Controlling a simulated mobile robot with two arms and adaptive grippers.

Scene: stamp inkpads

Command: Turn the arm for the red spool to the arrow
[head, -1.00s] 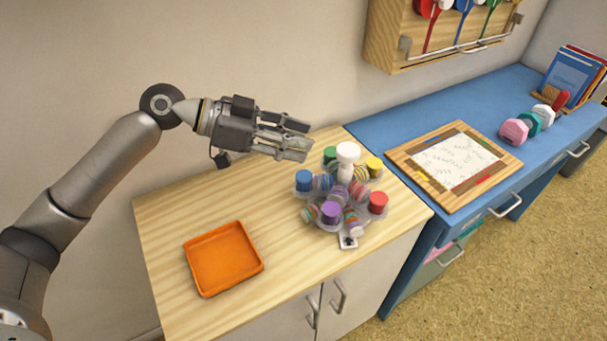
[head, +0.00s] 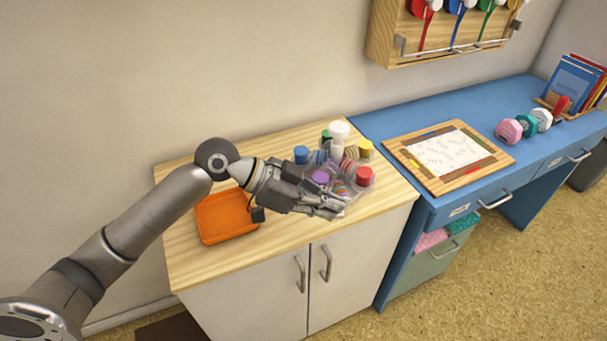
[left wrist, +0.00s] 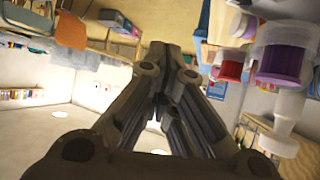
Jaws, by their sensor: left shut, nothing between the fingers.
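The spool carousel has clear arms around a white post (head: 339,135) on the wooden cabinet top. The red spool (head: 364,175) is at its front right; a red spool also shows in the left wrist view (left wrist: 231,66). The purple spool (head: 320,178) is at the front, the blue one (head: 301,154) at the left, the yellow one (head: 365,149) at the back right. My left gripper (head: 335,207) is shut and empty, in front of the carousel and left of the red spool; contact cannot be told. The arrow is not visible; my gripper covers the carousel's front. My right gripper is out of view.
An orange tray (head: 222,236) lies left of the carousel, partly behind my left arm. A blue desk (head: 420,117) adjoins on the right with a wooden framed board (head: 428,183). A wooden rack (head: 381,35) hangs on the wall.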

